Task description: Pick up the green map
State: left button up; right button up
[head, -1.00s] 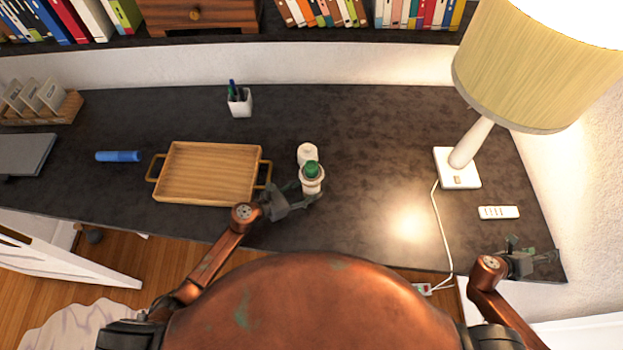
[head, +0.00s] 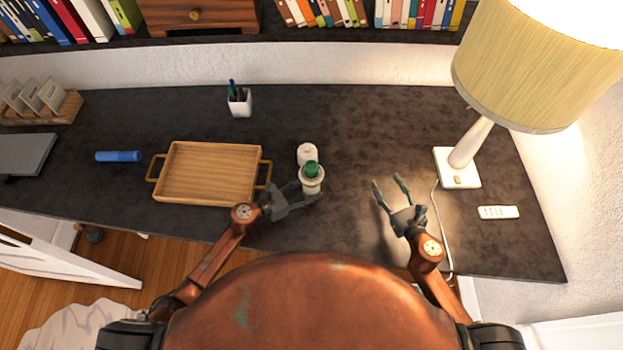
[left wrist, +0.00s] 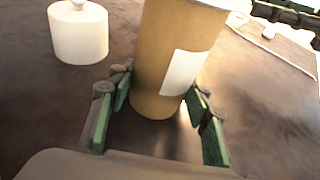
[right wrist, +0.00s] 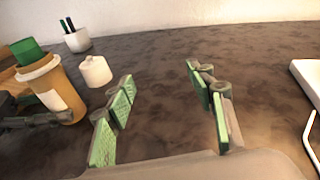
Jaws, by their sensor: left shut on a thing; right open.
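The green map (head: 311,169) looks like a green roll standing upright in a tan container (left wrist: 165,75) with a white rim and white label. The green roll also shows above the rim in the right wrist view (right wrist: 26,51); its lower part is hidden inside. My left gripper (head: 308,191) is shut around the tan container, which stands upright on the desk. My right gripper (head: 387,187) is open and empty over the desk, to the right of the container and apart from it.
A white lidded jar (head: 307,153) stands just behind the container. A wooden tray (head: 208,198) lies to the left, with a blue roll (head: 118,157) beyond it. A lamp (head: 475,145), its cord and a remote (head: 498,212) are at the right. The desk's middle back is clear.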

aim_at(316, 170)
jog(key=a+r+n+g+y, duration=0.1)
jog(key=a+y, duration=0.1)
jog(key=a, duration=0.4)
jog(key=a+r+n+y, duration=0.2)
jog(key=a+y, duration=0.1)
jog(key=a, duration=0.4)
jog(key=s+a+r+n+g+y, duration=0.1)
jog(key=a+r+y, duration=0.1)
jog(key=a, duration=0.5)
jog(key=shift+a+r+n+g+y, duration=0.3)
jog(key=shift+n+y, duration=0.1)
jog(key=shift+y, duration=0.2)
jog(key=shift+x, duration=3.2)
jog(key=shift+w+d, duration=0.15)
jog(key=shift+c, duration=0.6)
jog(key=c, duration=1.1)
